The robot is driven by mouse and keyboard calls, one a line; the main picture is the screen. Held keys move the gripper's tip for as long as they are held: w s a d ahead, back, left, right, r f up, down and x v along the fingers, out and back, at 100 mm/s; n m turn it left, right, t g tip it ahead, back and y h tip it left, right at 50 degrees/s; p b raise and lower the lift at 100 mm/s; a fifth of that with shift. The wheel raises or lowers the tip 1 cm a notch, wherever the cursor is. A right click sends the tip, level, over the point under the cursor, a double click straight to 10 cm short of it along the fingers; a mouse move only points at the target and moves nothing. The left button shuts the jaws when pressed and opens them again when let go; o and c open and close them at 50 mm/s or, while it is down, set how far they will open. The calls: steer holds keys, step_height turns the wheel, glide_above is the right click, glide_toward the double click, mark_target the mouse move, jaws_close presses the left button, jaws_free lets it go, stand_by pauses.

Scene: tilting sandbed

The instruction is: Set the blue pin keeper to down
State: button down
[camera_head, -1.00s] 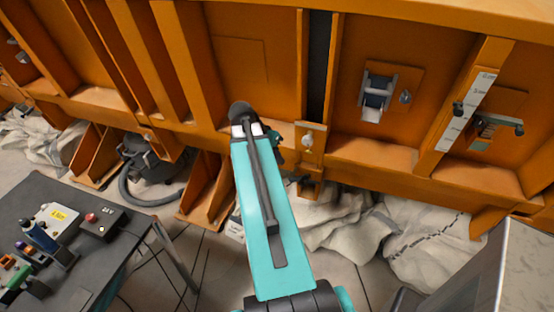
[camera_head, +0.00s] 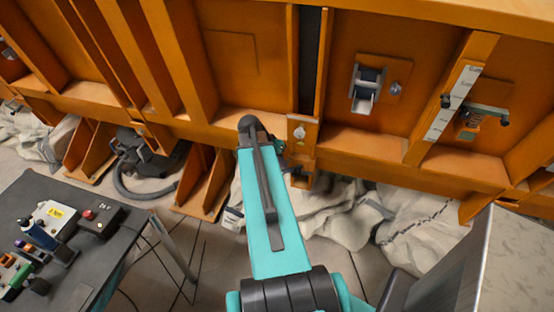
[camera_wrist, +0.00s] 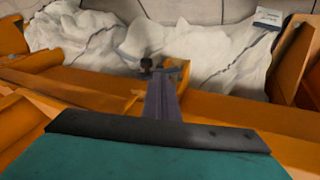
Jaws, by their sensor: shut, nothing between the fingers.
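I cannot tell for certain which part is the blue pin keeper. A silver bracket (camera_head: 364,98) with a dark bluish roller is fixed on the orange wall panel, right of my arm. A small plate with a pale round knob (camera_head: 299,133) sits on the orange frame, close right of my arm's elbow. My gripper (camera_wrist: 163,78) shows in the wrist view as a narrow purple-grey bar, its fingers shut together and empty. It points at a small dark-knobbed fitting (camera_wrist: 147,66) by the orange ledge; contact cannot be told. In the head view my arm hides most of the gripper.
A dark table (camera_head: 115,250) at left holds a red-button box (camera_head: 98,218), a blue cylinder (camera_head: 38,236) and several small coloured parts. A scale strip (camera_head: 449,102) and a lever fitting (camera_head: 482,115) are on the right. Pale sacks (camera_head: 420,222) lie below the orange frame.

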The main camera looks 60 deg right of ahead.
steer(key=shift+s+d+f+p, duration=0.15)
steer(key=shift+s+f+p, duration=0.2)
steer(key=shift+s+f, duration=0.25)
steer(key=shift+s+d+f+p, duration=0.15)
steer(key=shift+s+f+p, duration=0.2)
steer(key=shift+s, duration=0.45)
